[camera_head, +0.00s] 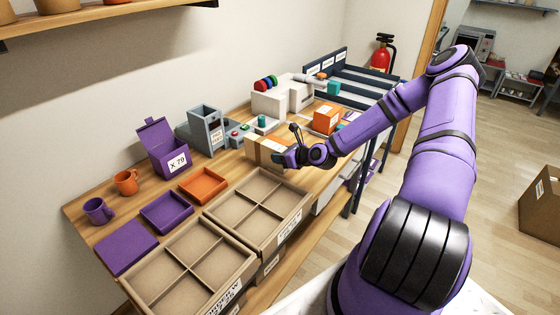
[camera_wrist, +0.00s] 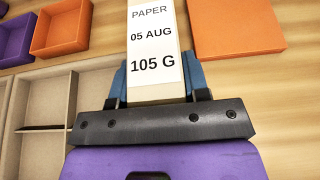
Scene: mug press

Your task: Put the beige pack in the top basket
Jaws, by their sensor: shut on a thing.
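The beige pack (camera_head: 266,151) is a tan block with a pale band, above the middle of the table in the head view. My gripper (camera_head: 287,157) is at its right end. In the wrist view the pack (camera_wrist: 156,55) shows a white label reading "PAPER 05 AUG 105 G". My gripper (camera_wrist: 158,85) is shut on it, with a blue finger on each side. Its far end is cut off by the picture's edge. I cannot tell for certain which thing is the top basket; a dark blue rack (camera_head: 352,78) with labels stands at the back right.
Two divided cardboard trays (camera_head: 240,245) sit at the table's front. Orange and purple trays (camera_head: 203,184), mugs (camera_head: 126,182) and an open purple box (camera_head: 167,152) are left. A grey press (camera_head: 206,132) and orange box (camera_head: 327,118) stand behind. An orange panel (camera_wrist: 235,28) lies right in the wrist view.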

